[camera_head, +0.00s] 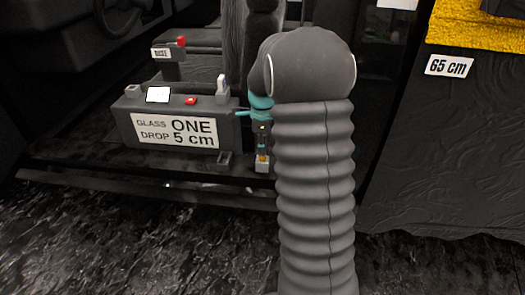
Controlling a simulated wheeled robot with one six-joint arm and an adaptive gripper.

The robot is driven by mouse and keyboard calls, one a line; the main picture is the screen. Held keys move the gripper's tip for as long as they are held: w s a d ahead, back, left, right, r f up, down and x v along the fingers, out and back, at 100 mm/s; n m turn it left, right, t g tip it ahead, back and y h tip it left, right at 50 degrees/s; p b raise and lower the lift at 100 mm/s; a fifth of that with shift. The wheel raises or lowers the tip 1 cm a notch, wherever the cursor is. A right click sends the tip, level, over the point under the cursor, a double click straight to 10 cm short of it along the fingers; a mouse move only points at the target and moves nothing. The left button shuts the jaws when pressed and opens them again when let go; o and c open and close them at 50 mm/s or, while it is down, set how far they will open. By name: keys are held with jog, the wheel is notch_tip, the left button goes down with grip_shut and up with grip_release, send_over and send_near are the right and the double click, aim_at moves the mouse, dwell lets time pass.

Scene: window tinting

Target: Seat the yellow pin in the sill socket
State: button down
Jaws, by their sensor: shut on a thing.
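My gripper (262,143) shows small beside my grey ribbed arm, pointing down at the door sill. It is shut on the yellow pin (262,157), of which only a small yellow bit shows below the fingers. A small pale block (262,167) that looks like the sill socket is directly under the pin. The pin's lower end meets or nearly meets the block; I cannot tell whether it is inside. My arm hides what lies just to the right.
A dark box labelled "GLASS DROP ONE 5 cm" (175,147) stands left of my gripper, with a red button (191,100) and a pale lever (222,86) on top. A "65 cm" label (449,65) hangs at the right, below a yellow cloth (480,30). The dark floor at the front left is clear.

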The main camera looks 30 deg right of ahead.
jog(key=shift+f, duration=0.7)
jog(key=shift+f, duration=0.1)
jog(key=c, duration=1.1)
grip_release()
